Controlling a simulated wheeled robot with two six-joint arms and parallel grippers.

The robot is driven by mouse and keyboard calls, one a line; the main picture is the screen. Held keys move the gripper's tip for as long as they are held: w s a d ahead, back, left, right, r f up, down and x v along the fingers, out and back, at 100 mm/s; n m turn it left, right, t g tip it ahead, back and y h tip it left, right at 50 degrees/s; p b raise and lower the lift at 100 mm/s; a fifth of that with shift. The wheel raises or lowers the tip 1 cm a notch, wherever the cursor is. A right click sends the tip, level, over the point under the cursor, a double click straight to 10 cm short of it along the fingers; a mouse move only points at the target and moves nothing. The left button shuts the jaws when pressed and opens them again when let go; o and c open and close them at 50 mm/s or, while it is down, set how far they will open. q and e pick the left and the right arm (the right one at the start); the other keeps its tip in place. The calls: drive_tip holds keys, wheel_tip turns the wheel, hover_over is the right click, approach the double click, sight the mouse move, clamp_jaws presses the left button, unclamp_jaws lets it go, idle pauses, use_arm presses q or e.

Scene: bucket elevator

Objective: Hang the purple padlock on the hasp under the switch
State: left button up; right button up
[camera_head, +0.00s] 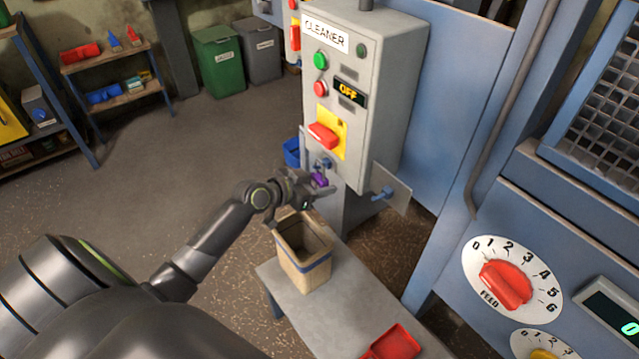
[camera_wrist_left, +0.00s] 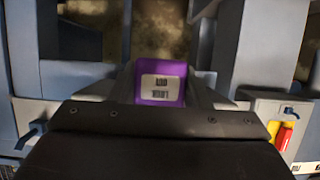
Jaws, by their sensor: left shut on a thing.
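The purple padlock (camera_head: 319,180) is held in my left gripper (camera_head: 312,184), in front of the lower part of the grey CLEANER box (camera_head: 378,90). In the left wrist view the padlock (camera_wrist_left: 161,83) sits between the jaws with its white label facing the camera. Its shackle is hidden there. The red switch handle (camera_head: 323,135) on a yellow plate is above the gripper. A small blue-grey part (camera_head: 323,163), probably the hasp, shows just above the padlock. I cannot tell whether the padlock touches it. My right gripper is not in view.
A tan bin (camera_head: 303,262) with a blue band stands on a grey bench (camera_head: 345,300) below the gripper. A red tray (camera_head: 394,343) lies at the bench's near end. A plate with a blue hook (camera_head: 383,194) juts out right of the box. The floor at left is clear.

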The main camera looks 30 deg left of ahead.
use_arm(q)
drive_tip(key=o, duration=1.1)
drive_tip(key=shift+s, duration=0.1)
drive_tip(key=shift+s+a+f+b, duration=0.15)
drive_tip(key=shift+s+a, duration=0.5)
drive_tip(key=shift+s, duration=0.85)
drive_tip(key=shift+s+a+b, duration=0.2)
drive_tip(key=shift+s+a, duration=0.4)
drive_tip(key=shift+s, duration=0.95)
drive_tip(key=shift+s+a+f+b, duration=0.15)
drive_tip(key=shift+s+a, duration=0.5)
drive_tip(key=shift+s, duration=0.85)
